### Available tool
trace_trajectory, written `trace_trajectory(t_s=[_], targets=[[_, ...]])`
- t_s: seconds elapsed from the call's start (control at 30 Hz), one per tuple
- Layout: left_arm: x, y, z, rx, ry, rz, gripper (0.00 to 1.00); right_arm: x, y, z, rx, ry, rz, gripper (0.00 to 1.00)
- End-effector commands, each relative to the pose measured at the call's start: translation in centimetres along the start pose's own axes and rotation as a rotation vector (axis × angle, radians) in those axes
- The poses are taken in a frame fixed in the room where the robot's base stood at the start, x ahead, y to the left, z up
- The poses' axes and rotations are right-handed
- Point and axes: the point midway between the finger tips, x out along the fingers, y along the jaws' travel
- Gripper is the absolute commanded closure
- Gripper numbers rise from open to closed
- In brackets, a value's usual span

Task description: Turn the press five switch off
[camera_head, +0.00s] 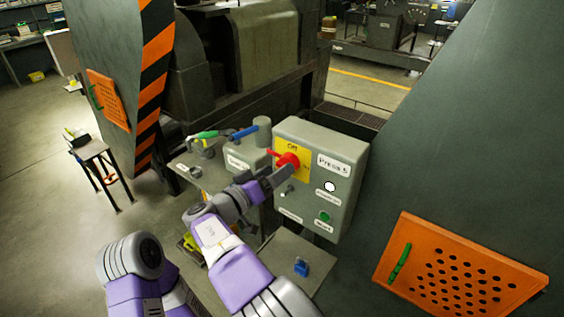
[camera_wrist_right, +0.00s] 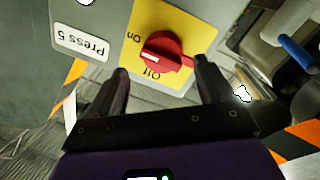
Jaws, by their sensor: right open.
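The press five switch (camera_head: 288,160) is a red rotary knob on a yellow plate (camera_head: 301,176) marked Off and On, on the grey Press 5 box (camera_head: 348,190). The knob also shows in the right wrist view (camera_wrist_right: 166,50), upside down. There its handle lies nearly sideways and its white mark faces left, on the On side. My right gripper (camera_head: 283,177) is open in front of the switch. My left gripper is out of view.
The box also has a white lamp (camera_head: 330,186) and a green button (camera_head: 324,216). A blue padlock (camera_head: 301,267) is on the ledge below. A green-handled valve (camera_head: 207,135) and blue-handled valve (camera_head: 244,132) are left of the box. An orange perforated guard (camera_head: 455,270) is at right.

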Motion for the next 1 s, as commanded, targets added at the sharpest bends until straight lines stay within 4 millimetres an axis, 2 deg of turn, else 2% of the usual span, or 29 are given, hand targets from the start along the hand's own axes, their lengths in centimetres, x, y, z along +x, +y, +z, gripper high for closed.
trace_trajectory(t_s=[0.1, 0.2, 0.57, 0.9, 1.0], targets=[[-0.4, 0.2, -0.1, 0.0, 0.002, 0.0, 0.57, 1.8, 0.1, 0.0, -0.001, -0.004, 0.001, 0.19], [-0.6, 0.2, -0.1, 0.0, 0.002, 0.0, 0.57, 2.7, 0.0, 0.0, -0.001, -0.002, -0.001, 0.19], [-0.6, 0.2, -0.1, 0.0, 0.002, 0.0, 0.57, 3.2, -0.1, 0.1, -0.002, -0.002, -0.002, 0.21], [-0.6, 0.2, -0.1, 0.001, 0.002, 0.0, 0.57, 3.1, -0.1, 0.1, -0.002, -0.003, -0.003, 0.73], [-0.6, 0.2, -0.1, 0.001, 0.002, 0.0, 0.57, 3.1, -0.1, 0.2, -0.003, -0.004, -0.003, 0.73]])
